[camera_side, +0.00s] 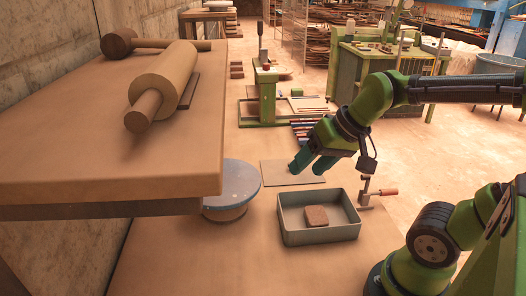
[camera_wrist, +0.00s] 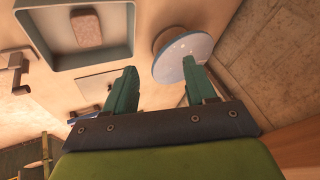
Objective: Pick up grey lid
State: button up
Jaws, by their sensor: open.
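A round blue-grey disc (camera_side: 231,180) sits on a round brown base at the left. In the wrist view the disc (camera_wrist: 172,66) is just beyond my right finger. I cannot tell for sure which is the lid. My gripper (camera_side: 307,165) is open and empty, above the plate area in the side view. Its fingers (camera_wrist: 159,75) are apart in the wrist view.
A grey open tray (camera_side: 322,237) holds a brown block (camera_side: 316,216) in front of the plate. A clamp with a wooden handle (camera_side: 377,193) stands to its right.

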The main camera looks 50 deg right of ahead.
jog(key=w+d+f+m+g+h, duration=0.1)
jog(key=w+d+f+m, duration=0.1)
jog(key=w+d+m, duration=0.55)
jog(key=w+d+f+m, duration=0.2)
jog(key=d+m, duration=0.8)
jog(key=m, duration=0.3)
jog(key=w+d+f+m+g+h, duration=0.1)
jog(key=w+d+f+m, duration=0.1)
jog(key=w+d+m, duration=0.55)
jog(key=w+f+m, duration=0.1)
jog(key=f, duration=0.4)
jog(key=w+f, duration=0.1)
jog(key=f, duration=0.4)
jog(key=w+d+f+m, duration=0.1)
jog(key=f, duration=0.4)
jog(key=shift+w+f+m, duration=0.15)
jog(key=shift+w+m, duration=0.15)
grip_shut()
